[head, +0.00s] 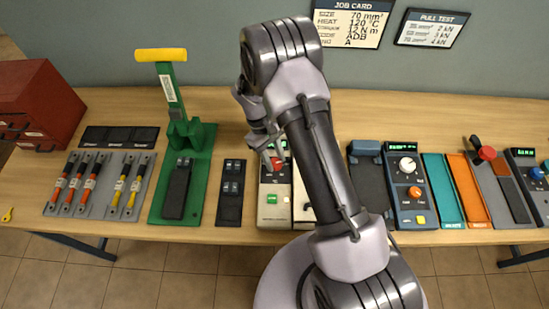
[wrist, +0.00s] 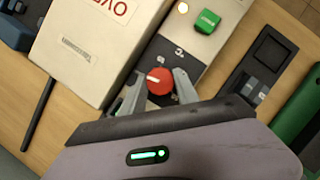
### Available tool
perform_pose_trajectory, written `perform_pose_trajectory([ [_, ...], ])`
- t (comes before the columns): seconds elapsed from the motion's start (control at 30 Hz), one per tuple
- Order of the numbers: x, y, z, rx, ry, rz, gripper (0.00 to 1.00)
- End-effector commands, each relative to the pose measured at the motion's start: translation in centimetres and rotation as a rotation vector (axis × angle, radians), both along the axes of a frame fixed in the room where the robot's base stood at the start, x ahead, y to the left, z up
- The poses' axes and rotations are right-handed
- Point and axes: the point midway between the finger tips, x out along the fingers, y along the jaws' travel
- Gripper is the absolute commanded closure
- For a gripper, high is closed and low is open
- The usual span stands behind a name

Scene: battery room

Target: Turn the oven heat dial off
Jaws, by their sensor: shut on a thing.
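The oven heat dial (wrist: 160,84) is a round red knob with a white mark, set on a dark panel marked °C. In the wrist view the mark lies towards the left side of the knob. My gripper (wrist: 157,88) is shut on the dial, one finger on each side of it. In the head view my gripper (head: 272,158) is over the oven's control panel (head: 273,212), and the red dial (head: 277,163) shows only in part beside it. The cream oven body (wrist: 85,45) stands next to the panel; my arm hides much of it in the head view.
A green button (wrist: 207,20) and a lit lamp (wrist: 183,7) are on the same panel. A dark switch block (head: 230,192) and a green press (head: 183,165) stand to the left. A blue unit with knobs (head: 408,190) stands to the right. Bare bench separates them narrowly.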

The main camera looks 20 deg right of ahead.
Motion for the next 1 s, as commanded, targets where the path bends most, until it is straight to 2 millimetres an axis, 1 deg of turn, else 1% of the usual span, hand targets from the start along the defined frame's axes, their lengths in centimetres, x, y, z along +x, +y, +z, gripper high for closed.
perform_pose_trajectory([
  [0.03,0.0,0.0,0.0,0.0,0.0,0.002,1.0],
  [0.07,0.0,0.0,0.0,0.0,0.0,0.001,0.57],
  [0.13,0.0,0.0,0.0,0.0,0.0,0.001,0.44],
  [0.17,0.0,0.0,0.0,0.0,0.0,0.001,0.41],
  [0.43,0.0,0.0,0.0,0.0,0.0,0.0,0.41],
  [0.57,0.5,0.2,1.1,0.0,-0.003,-0.001,0.41],
  [0.67,1.2,0.6,3.2,0.0,-0.004,0.001,0.41],
  [0.9,3.7,1.9,10.0,-0.001,-0.005,0.001,0.41],
  [1.0,4.6,2.4,12.5,0.0,-0.004,0.001,0.41],
])
